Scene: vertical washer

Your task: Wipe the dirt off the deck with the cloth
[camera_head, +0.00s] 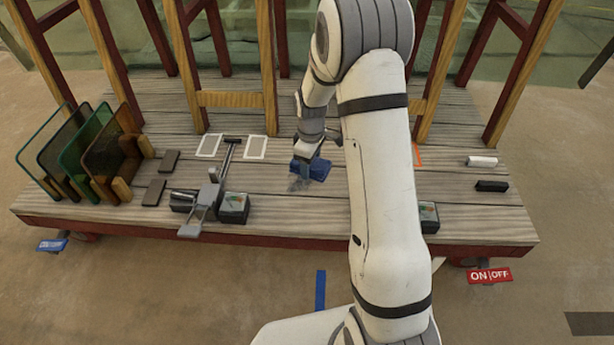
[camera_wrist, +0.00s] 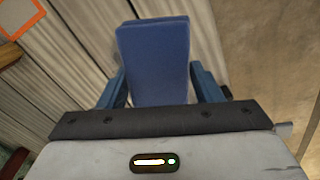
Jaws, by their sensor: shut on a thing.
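The wooden deck (camera_head: 280,205) has grey planks and a red front edge. My gripper (camera_head: 309,160) is low over the middle of the deck, shut on a blue cloth (camera_head: 316,171). In the wrist view the blue cloth (camera_wrist: 155,62) shows as a thick flat block between the two blue fingers of my gripper (camera_wrist: 158,85). A greyish dirt smudge (camera_head: 298,184) lies on the planks just in front and to the left of the cloth. The cloth looks at or very near the deck surface; contact is not clear. My arm hides part of the deck to the right.
Several tinted panels (camera_head: 83,145) stand in a rack at the left. A metal clamp-like tool (camera_head: 205,200) and a small dark box (camera_head: 233,208) lie left of the cloth. White (camera_head: 481,161) and black (camera_head: 492,186) blocks lie right. Wooden posts rise behind.

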